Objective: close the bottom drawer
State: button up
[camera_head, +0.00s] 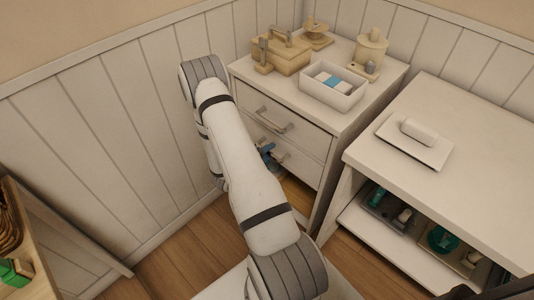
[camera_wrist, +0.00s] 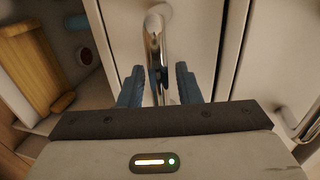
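The white cabinet (camera_head: 345,120) has two drawer fronts, one above the other. The bottom drawer (camera_head: 300,166) is partly hidden by my arm, and I cannot tell how far out it stands. Its shiny bar handle (camera_wrist: 154,42) stands upright in the wrist view. My gripper (camera_head: 267,154) is at this drawer's front. In the wrist view its blue fingers (camera_wrist: 158,85) are apart, one on each side of the handle, with visible gaps. I cannot tell whether either finger touches it. The upper drawer (camera_head: 300,125) looks shut, with its own handle (camera_head: 272,121).
A basket (camera_head: 283,53) and a white box (camera_head: 332,94) stand on the cabinet. A white table (camera_head: 450,118) with a filled lower shelf is close on the right. A panelled wall (camera_head: 120,130) is on the left. Wooden floor (camera_head: 185,250) shows below.

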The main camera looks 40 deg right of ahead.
jog(key=shift+o, duration=0.4)
jog(key=shift+a, duration=0.2)
jog(key=p+v, duration=0.1)
jog(key=v, duration=0.6)
jog(key=shift+a, duration=0.25)
